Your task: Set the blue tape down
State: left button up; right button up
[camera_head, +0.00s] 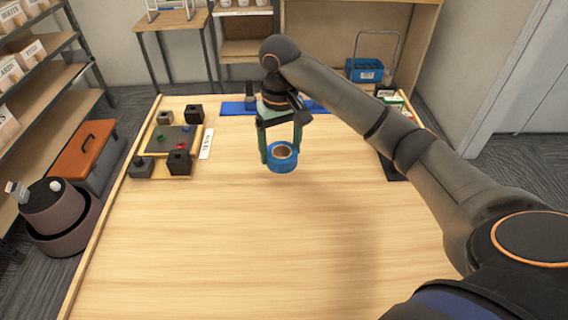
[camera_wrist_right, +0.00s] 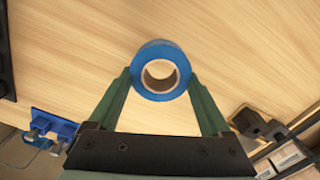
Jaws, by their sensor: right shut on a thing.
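The blue tape (camera_head: 282,163) is a roll with a brown cardboard core. My right gripper (camera_head: 281,153) is shut on it, with one green finger on each side of the roll. The tape also shows in the right wrist view (camera_wrist_right: 161,71), between the tips of the right gripper's fingers (camera_wrist_right: 160,84). Bare wooden table top (camera_head: 250,230) lies beneath and around the tape. I cannot tell how far above the table the roll is. My left gripper is not in view.
A tray (camera_head: 158,141) with black blocks and small coloured pieces sits at the table's left. A white label strip (camera_head: 206,144) lies beside it. A blue mat (camera_head: 234,108) is at the back, and a blue crate (camera_head: 366,71) stands behind the right side. The front is clear.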

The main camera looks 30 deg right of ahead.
aim_at(284, 154)
jog(key=shift+w+d+f, duration=0.25)
jog(key=shift+d+f, duration=0.05)
jog(key=shift+f, duration=0.15)
jog(key=shift+w+d+f, duration=0.2)
jog(key=shift+d+f, duration=0.1)
jog(key=shift+f, duration=0.15)
jog(key=f, duration=0.3)
jog(key=shift+w+d+f+b, duration=0.15)
jog(key=shift+d+f+b, duration=0.15)
jog(key=shift+f, duration=0.05)
jog(key=o, duration=1.2)
notch_tip(284, 154, up, 12)
jog(key=p, duration=0.3)
